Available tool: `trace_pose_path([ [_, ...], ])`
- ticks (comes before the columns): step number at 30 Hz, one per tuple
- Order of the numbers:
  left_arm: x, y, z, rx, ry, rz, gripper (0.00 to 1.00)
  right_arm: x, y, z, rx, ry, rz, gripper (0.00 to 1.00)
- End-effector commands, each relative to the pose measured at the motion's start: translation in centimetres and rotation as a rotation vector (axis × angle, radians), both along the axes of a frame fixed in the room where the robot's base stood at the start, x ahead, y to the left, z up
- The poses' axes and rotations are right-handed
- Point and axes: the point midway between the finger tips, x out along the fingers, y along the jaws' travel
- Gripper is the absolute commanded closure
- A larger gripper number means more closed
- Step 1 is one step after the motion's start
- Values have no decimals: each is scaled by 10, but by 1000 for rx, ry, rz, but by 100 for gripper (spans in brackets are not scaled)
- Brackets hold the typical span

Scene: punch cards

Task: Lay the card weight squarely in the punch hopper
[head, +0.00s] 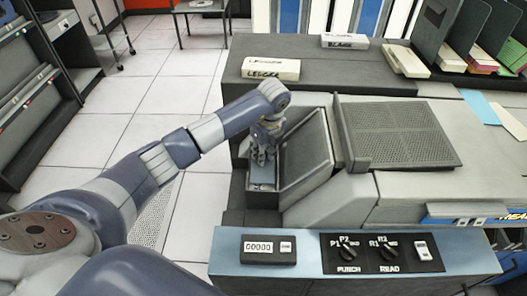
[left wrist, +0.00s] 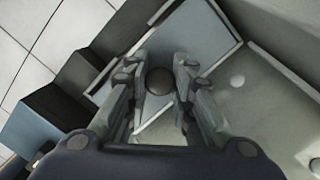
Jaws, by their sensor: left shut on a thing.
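The card weight is a flat blue-grey plate (left wrist: 192,40) with a dark round knob (left wrist: 158,81). In the left wrist view the knob sits between the two fingers of my left gripper (left wrist: 155,92), which is shut on it. In the head view my left gripper (head: 262,157) points down into the punch hopper (head: 263,198), a narrow well at the left end of the machine. The weight shows there as a small grey-blue patch (head: 262,176) below the fingers, partly hidden by them. I cannot tell whether the plate rests on the hopper's bottom. My right gripper is out of view.
A sloping grey plate (head: 306,152) stands right beside the hopper, with a perforated cover (head: 397,131) beyond it. A control panel with knobs (head: 374,254) lies in front. Labelled card boxes (head: 270,69) sit behind. Open tiled floor (head: 126,117) lies to the left.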

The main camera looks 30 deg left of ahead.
Motion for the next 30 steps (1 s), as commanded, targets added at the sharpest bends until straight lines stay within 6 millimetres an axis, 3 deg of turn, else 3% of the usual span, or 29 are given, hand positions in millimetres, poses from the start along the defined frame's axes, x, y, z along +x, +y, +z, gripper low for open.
trace_pose_path([
  [7,1,0,-2,0,-2,2,100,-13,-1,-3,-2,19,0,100],
  [20,1,0,-4,0,-2,2,100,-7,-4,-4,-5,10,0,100],
  [30,1,0,-21,0,-3,3,100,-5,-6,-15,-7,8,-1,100],
])
